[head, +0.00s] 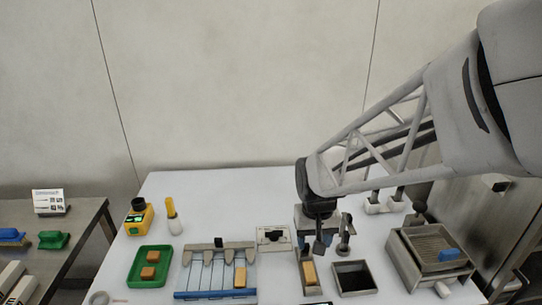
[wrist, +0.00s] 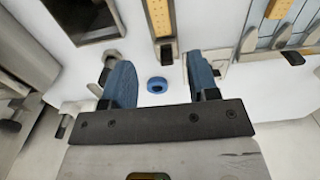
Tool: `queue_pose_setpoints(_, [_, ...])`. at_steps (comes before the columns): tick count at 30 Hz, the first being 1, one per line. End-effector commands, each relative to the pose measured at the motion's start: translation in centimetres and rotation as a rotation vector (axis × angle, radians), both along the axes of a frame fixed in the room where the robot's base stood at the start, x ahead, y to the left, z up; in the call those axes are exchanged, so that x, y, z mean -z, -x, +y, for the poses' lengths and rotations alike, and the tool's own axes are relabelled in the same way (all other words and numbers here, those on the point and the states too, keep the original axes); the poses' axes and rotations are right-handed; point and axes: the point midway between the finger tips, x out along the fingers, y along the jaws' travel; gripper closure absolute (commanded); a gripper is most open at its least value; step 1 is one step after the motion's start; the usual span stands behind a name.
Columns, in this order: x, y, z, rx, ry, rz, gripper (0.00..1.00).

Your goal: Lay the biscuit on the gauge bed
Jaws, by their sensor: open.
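Tan biscuits show in the head view: two (head: 149,265) in the green tray, one (head: 240,277) on the slatted lane rack, and one (head: 309,273) in a narrow steel channel (head: 302,257). I cannot tell for sure which fixture is the gauge bed; the channel may be it. In the wrist view the channel's tan piece (wrist: 162,18) and the rack's biscuit (wrist: 279,8) lie beyond the fingers. My gripper (head: 320,243) is over the table behind the channel. In the wrist view its blue fingers (wrist: 160,75) are apart with nothing gripped.
A small blue ring (wrist: 157,85) lies on the table, seen between the fingers. A dark-bottomed square tray (head: 354,277) stands right of the channel. A mesh-topped steel unit (head: 400,265) with a blue block (head: 448,254) is at the right. The green tray (head: 135,282) is at the left.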

Motion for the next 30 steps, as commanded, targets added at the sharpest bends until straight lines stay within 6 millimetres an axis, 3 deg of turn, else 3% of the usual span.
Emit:
queue_pose_setpoints(6, [-0.9,0.0,0.0,0.000,0.000,0.000,0.46])
queue_pose_setpoints(25, [-1.0,0.1,0.0,0.000,0.000,-0.002,0.46])
queue_pose_setpoints(30, [-2.2,1.0,-0.4,0.002,-0.001,-0.020,0.46])
